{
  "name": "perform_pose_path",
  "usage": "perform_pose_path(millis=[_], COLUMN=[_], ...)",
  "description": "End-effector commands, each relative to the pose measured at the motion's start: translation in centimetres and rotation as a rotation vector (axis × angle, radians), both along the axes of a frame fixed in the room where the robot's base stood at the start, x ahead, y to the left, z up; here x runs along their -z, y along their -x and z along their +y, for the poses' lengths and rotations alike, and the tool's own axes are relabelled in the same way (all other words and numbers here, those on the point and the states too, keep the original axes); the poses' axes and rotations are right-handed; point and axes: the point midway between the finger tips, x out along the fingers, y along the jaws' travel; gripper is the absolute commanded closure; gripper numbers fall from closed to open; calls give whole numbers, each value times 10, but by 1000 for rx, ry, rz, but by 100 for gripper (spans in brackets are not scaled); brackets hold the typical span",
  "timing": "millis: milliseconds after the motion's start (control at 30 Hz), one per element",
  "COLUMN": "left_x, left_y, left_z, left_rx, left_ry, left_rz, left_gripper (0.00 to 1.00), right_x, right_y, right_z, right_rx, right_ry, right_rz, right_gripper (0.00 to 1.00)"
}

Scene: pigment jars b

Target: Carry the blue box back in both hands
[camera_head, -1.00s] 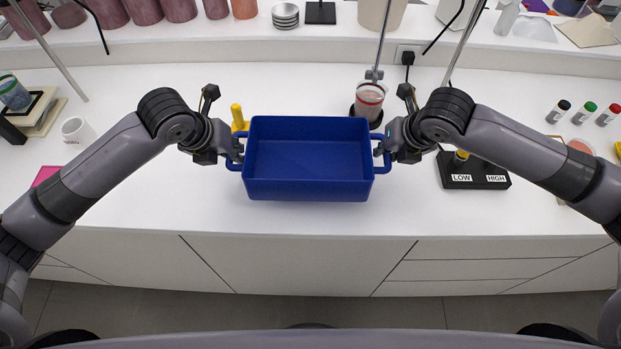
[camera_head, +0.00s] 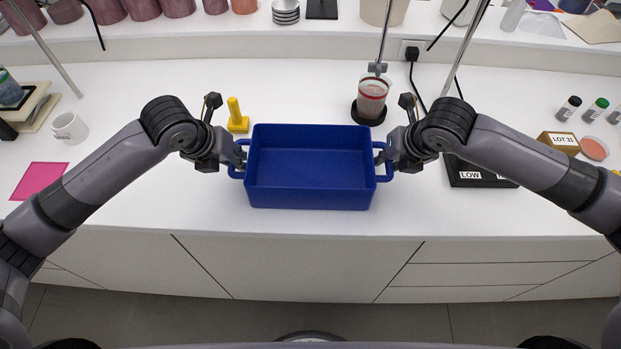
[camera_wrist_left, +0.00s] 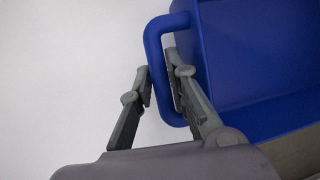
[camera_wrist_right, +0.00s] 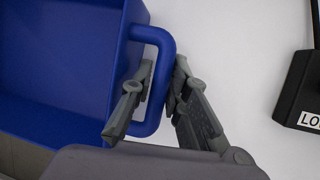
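The blue box (camera_head: 310,168) is an open, empty-looking tray with a loop handle at each end. In the head view it is level, between my two grippers, over the front half of the white counter. I cannot tell whether its underside touches the counter. My left gripper (camera_head: 237,156) is shut on the left handle (camera_wrist_left: 154,50), one finger inside the loop and one outside, as the left wrist view shows. My right gripper (camera_head: 386,154) is shut on the right handle (camera_wrist_right: 168,58) in the same way.
Behind the box stand a yellow object (camera_head: 237,118) and a beaker of reddish liquid (camera_head: 372,97) on a dark base. A white mug (camera_head: 69,127) and pink sheet (camera_head: 40,180) lie left. A black LOW-labelled block (camera_head: 478,174) and LOT 31 box (camera_head: 559,142) are right.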

Motion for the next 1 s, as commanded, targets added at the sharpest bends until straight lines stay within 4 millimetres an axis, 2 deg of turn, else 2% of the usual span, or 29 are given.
perform_pose_path(millis=[200,567,1000], left_x=[0,-6,-62], left_y=[0,2,24], left_z=[0,0,13], left_rx=[1,3,0], left_ry=[1,2,0], left_rz=[1,-1,-3], left_gripper=[68,68,68], right_x=[-1,-1,-1], right_y=[0,0,0], right_z=[0,0,1], right_rx=[1,1,0], right_ry=[0,-1,-2], right_rz=[-1,-1,-1], right_gripper=[68,68,68])
